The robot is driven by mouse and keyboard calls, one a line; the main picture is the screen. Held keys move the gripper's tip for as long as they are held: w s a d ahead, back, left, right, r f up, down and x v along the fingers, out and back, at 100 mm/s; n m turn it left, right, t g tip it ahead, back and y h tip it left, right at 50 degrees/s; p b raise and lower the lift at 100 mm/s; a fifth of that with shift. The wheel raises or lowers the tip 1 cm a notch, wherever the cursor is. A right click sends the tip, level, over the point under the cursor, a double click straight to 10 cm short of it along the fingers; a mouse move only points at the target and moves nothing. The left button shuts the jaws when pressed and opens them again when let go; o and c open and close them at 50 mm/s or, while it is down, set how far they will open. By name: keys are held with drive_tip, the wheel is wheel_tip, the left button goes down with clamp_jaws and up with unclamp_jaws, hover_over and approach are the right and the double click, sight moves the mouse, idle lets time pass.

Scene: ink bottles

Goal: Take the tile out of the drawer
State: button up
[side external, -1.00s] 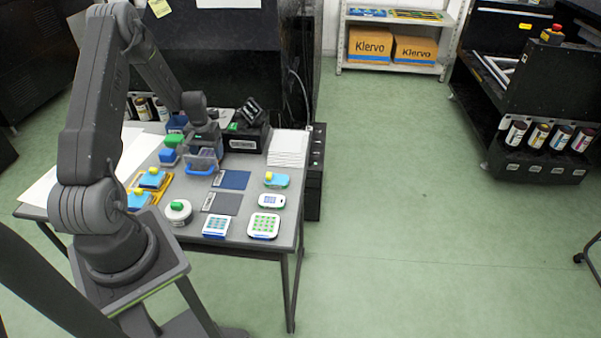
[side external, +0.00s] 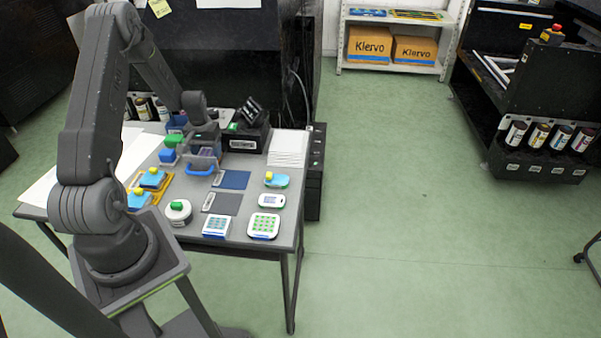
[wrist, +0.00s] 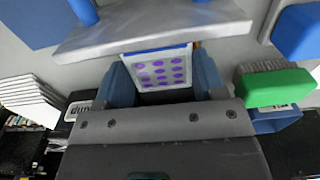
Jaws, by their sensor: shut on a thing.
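My gripper (wrist: 163,80) is shut on a white tile (wrist: 161,72) with rows of purple dots, seen between its blue fingers in the wrist view. The tile shows only as a small purple patch (side external: 207,152) under the gripper (side external: 205,148) in the side view. The drawer's grey front (wrist: 150,32) crosses the top of the wrist view, close to the tile's far edge, with blue handle parts on it. In the side view the drawer's blue handle (side external: 199,171) is below the gripper. I cannot tell whether the tile's lower edge clears the drawer walls.
A stack of white sheets (side external: 288,148) and a black device (side external: 247,138) are to the right.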

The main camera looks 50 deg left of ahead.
wheel_tip(320, 180, up, 10)
idle(1.2)
